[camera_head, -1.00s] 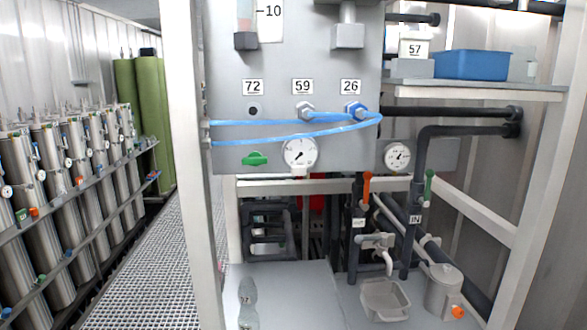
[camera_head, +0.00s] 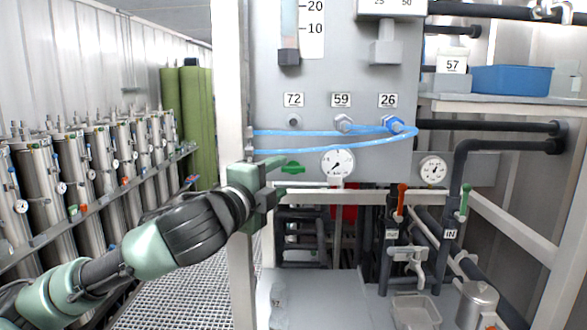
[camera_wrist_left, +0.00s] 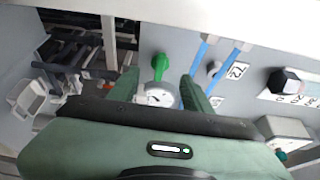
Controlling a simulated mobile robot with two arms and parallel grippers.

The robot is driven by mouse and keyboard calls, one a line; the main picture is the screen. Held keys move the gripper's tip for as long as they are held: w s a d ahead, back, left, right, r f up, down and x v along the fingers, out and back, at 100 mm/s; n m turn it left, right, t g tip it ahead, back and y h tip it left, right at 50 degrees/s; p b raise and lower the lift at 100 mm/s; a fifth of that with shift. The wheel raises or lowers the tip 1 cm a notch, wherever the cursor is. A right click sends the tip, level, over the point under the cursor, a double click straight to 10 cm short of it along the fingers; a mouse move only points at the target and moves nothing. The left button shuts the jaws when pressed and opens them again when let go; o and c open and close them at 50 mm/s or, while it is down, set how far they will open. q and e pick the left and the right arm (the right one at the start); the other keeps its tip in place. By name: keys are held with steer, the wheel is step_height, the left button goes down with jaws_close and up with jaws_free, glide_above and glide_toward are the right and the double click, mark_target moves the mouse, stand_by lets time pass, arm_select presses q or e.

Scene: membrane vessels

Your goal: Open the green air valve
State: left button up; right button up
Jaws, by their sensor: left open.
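The green air valve (camera_head: 293,168) is a small handle on the grey panel (camera_head: 365,75), below the label 72 and left of a round gauge (camera_head: 337,163). The handle lies horizontal. My left gripper (camera_head: 279,180) is open and empty just left of the valve. In the left wrist view the valve (camera_wrist_left: 160,66) shows beyond and between the two green fingers of the left gripper (camera_wrist_left: 160,90), with the gauge (camera_wrist_left: 158,95) also between them. I cannot tell whether any finger touches the valve. My right gripper is not in view.
Blue hoses (camera_head: 340,143) cross the panel above the valve. A white post (camera_head: 232,100) stands behind my left arm. An orange lever (camera_head: 401,198) and another green lever (camera_head: 464,200) sit on dark pipes to the right. Steel cylinders (camera_head: 95,185) line the left wall.

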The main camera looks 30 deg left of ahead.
mark_target(291, 171)
arm_select(q)
steer(key=w, duration=0.1)
steer(key=w+p, duration=0.1)
steer(key=w, duration=0.2)
steer(key=shift+w+a+r, duration=0.15)
steer(key=shift+w+a, duration=0.1)
steer(key=shift+a, duration=0.1)
steer(key=shift+w+a+p, duration=0.1)
steer(key=shift+w+p, duration=0.35)
steer(key=shift+w, duration=0.25)
steer(key=shift+f, duration=0.2)
jaws_close()
